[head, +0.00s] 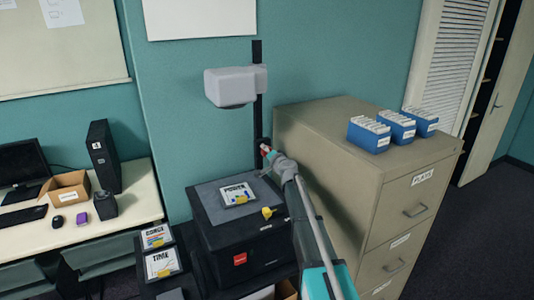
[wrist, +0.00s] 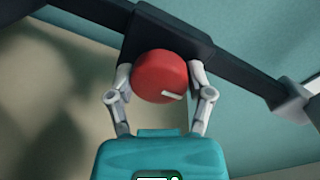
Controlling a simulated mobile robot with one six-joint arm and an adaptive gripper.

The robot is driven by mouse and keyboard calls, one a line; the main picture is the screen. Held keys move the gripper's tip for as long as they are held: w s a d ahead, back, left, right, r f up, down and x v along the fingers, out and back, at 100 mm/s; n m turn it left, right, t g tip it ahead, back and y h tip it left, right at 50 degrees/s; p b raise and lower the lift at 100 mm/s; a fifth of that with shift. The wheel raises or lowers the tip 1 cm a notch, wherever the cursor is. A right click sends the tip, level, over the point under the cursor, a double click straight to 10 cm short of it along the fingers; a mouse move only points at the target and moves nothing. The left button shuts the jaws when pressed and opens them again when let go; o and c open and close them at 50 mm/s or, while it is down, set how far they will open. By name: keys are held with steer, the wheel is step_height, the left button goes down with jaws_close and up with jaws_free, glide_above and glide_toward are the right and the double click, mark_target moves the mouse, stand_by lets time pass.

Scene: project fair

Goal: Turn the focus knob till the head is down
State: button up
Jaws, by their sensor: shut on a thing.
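The focus knob (wrist: 158,76) is a round red knob with a short white mark, on a dark block on the black column. In the wrist view my gripper (wrist: 160,82) has one finger on each side of the knob and is shut on it. In the head view my gripper (head: 268,152) reaches the column, and only a bit of red shows there. The grey head (head: 230,87) sits high on the black column (head: 258,115), well above the dark base (head: 213,203). A plate labelled POWER (head: 238,194) lies on the base's top.
A tall filing cabinet (head: 330,160) stands close to the right of my arm, with blue card boxes (head: 369,136) on top. Plates labelled GORGE (head: 156,238) and TIME (head: 162,263) lie at the lower left. A desk (head: 120,215) with a computer tower (head: 103,155) and an open carton (head: 67,190) is at left.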

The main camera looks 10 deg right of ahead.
steer(key=o, duration=1.1)
steer(key=shift+o, duration=0.2)
steer(key=shift+m, duration=0.4)
